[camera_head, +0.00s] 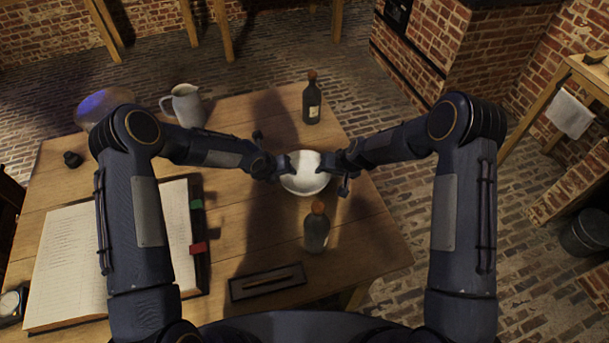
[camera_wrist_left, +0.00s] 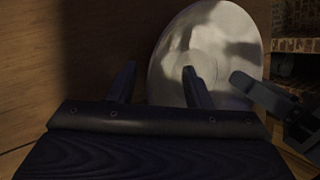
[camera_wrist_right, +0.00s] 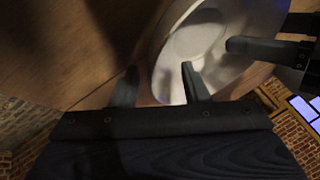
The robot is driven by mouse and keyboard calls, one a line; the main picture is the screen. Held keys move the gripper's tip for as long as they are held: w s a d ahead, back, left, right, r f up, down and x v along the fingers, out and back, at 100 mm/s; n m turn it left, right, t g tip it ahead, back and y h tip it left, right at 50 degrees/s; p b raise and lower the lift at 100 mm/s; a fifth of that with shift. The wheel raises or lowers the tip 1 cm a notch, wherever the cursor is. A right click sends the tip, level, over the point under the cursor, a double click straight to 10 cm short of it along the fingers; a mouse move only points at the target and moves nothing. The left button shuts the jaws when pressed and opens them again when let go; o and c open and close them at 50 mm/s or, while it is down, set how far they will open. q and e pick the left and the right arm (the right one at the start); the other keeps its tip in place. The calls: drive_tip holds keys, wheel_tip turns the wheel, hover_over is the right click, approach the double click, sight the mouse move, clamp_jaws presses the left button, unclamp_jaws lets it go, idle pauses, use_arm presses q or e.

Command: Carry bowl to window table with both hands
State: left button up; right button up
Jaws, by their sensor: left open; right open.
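A white bowl (camera_head: 305,183) stands upright on the wooden table (camera_head: 262,135), near its right side. My left gripper (camera_head: 283,168) is open at the bowl's left rim. In the left wrist view (camera_wrist_left: 158,82), one finger is over the bowl (camera_wrist_left: 210,35) and the other outside it. My right gripper (camera_head: 337,167) is open at the bowl's right rim. In the right wrist view (camera_wrist_right: 158,84), one finger is over the bowl (camera_wrist_right: 200,30) and the other outside. I cannot tell whether any finger touches the wall. I cannot tell which table is the window table.
A dark bottle (camera_head: 316,229) stands just in front of the bowl, and another bottle (camera_head: 312,99) behind it. A pitcher (camera_head: 186,105), an open book (camera_head: 75,255) and a narrow tray (camera_head: 267,282) share the table. A wooden table (camera_head: 589,75) stands at far right.

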use_arm(q)
drive_tip(key=shift+f, duration=0.1)
use_arm(e)
drive_tip(key=shift+f, duration=0.1)
use_arm(q)
drive_tip(key=shift+c, duration=0.4)
use_arm(e)
drive_tip(key=shift+c, duration=0.3)
use_arm(q)
clamp_jaws()
use_arm(e)
clamp_jaws()
